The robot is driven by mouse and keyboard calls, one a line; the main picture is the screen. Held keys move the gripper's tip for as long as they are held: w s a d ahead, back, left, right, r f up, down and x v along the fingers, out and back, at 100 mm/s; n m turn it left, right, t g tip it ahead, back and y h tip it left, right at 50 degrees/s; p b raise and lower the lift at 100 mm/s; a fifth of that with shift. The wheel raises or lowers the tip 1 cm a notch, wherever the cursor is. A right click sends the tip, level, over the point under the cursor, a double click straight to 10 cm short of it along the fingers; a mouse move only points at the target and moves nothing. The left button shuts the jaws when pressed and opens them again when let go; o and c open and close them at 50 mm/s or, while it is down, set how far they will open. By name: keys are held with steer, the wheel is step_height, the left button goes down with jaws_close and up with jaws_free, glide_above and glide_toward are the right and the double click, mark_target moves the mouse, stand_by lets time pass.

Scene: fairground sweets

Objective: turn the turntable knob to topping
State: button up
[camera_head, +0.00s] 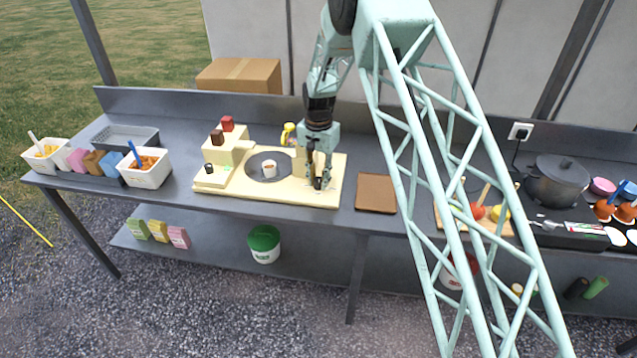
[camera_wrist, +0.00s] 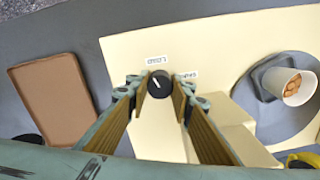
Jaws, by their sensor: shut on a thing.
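The turntable unit has a cream base (camera_head: 215,187) with a round grey turntable (camera_head: 254,172). A white cup (camera_head: 269,170) stands on the turntable; in the wrist view the cup (camera_wrist: 293,86) holds brown pieces. The black knob (camera_wrist: 160,84) carries a short pale pointer line, slanted toward the upper left in the wrist view. One white label (camera_wrist: 156,60) lies just above the knob and another (camera_wrist: 187,75) to its right, partly hidden; I cannot read them surely. My gripper (camera_wrist: 159,92) is shut on the knob, one finger each side. In the head view, my gripper (camera_head: 318,182) hides the knob.
A brown tray (camera_head: 376,193) lies right of the base. Cream blocks (camera_head: 222,148) and a yellow-topped part (camera_head: 289,130) rise behind and left. White tubs (camera_head: 147,170) stand at the far left. A pot (camera_head: 557,182) and a board with apples stand right.

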mark_target(318, 179)
steer(key=n+b, duration=0.2)
steer(key=n, duration=0.4)
steer(key=shift+n, duration=0.4)
steer(key=n+b, duration=0.1)
steer(key=n, duration=0.5)
steer(key=shift+n, duration=0.4)
steer(key=o, duration=0.9)
steer(key=shift+r, duration=0.15)
step_height(318, 179, up, 12)
steer(key=shift+f, duration=0.1)
stand_by(0.5)
